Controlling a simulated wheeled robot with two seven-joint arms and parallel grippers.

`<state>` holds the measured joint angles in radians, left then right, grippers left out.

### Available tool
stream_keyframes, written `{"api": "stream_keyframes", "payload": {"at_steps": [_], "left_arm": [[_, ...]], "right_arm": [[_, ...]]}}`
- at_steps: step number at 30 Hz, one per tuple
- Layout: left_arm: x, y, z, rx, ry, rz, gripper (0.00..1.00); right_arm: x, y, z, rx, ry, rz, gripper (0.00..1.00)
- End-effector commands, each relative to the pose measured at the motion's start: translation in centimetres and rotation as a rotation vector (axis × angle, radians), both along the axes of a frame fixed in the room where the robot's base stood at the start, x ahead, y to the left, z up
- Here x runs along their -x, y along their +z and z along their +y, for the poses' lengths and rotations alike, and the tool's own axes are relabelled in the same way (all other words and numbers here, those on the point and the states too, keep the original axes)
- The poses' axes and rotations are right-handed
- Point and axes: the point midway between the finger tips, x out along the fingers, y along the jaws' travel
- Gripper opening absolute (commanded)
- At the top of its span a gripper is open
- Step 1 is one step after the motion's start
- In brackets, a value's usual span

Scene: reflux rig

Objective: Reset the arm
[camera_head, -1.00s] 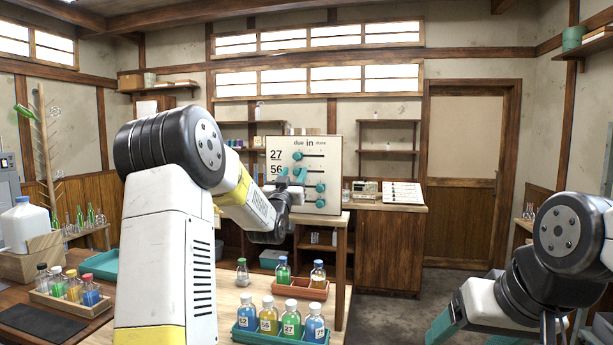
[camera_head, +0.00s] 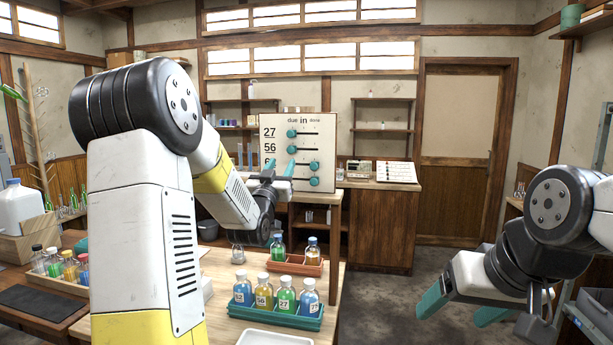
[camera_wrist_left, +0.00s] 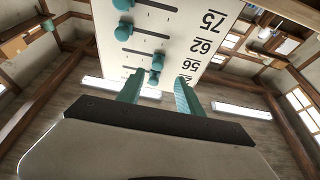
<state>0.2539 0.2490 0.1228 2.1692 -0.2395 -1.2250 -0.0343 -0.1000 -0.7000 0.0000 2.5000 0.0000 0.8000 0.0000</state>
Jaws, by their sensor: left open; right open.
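The board (camera_head: 325,128) headed "due in done" stands on the bench, with rows of teal sliding knobs. The upper knobs, by 27 (camera_head: 292,133) and 56 (camera_head: 292,149), sit left; the two lower knobs (camera_head: 314,167) sit right. My left gripper (camera_head: 279,172) is open and empty in front of the board's lower left, hiding some row labels. In the left wrist view the board (camera_wrist_left: 185,45) appears upside down beyond the open fingers (camera_wrist_left: 158,92), with a knob between them in the picture; contact cannot be told. My right gripper (camera_head: 462,310) is open and empty at lower right.
A teal rack (camera_head: 262,317) of numbered bottles and a red-brown tray (camera_head: 283,262) with bottles stand on the near bench, below my left arm. A white tray (camera_head: 275,338) lies in front. Open floor (camera_head: 400,280) separates the bench from my right arm.

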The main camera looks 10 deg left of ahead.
Motion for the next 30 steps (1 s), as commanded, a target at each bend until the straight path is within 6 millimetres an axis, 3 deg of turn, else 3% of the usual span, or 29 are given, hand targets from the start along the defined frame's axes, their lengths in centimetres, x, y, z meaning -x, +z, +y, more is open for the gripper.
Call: {"api": "stream_keyframes", "payload": {"at_steps": [5, 11, 17, 24, 27, 30], "left_arm": [[1.5, 0.1, -1.4, -0.014, -0.006, 0.155, 0.43], [7.2, -2.1, -3.5, -0.014, -0.016, 0.492, 0.43], [16.6, -6.3, -5.4, 0.008, -0.046, 0.842, 0.43], [29.8, -11.3, -7.4, 0.036, -0.12, 1.213, 0.43], [33.6, -12.6, -8.0, 0.041, -0.146, 1.312, 0.43], [35.8, -13.4, -8.2, 0.041, -0.163, 1.37, 0.43]], "right_arm": [[0.0, 0.0, 0.0, 0.0, 0.0, 0.0, 0.75], [0.0, 0.0, 0.0, 0.0, 0.0, 0.0, 0.75], [0.0, 0.0, 0.0, 0.0, 0.0, 0.0, 0.75], [0.0, 0.0, 0.0, 0.0, 0.0, 0.0, 0.75], [0.0, 0.0, 0.0, 0.0, 0.0, 0.0, 0.75], [0.0, 0.0, 0.0, 0.0, 0.0, 0.0, 0.75]]}}
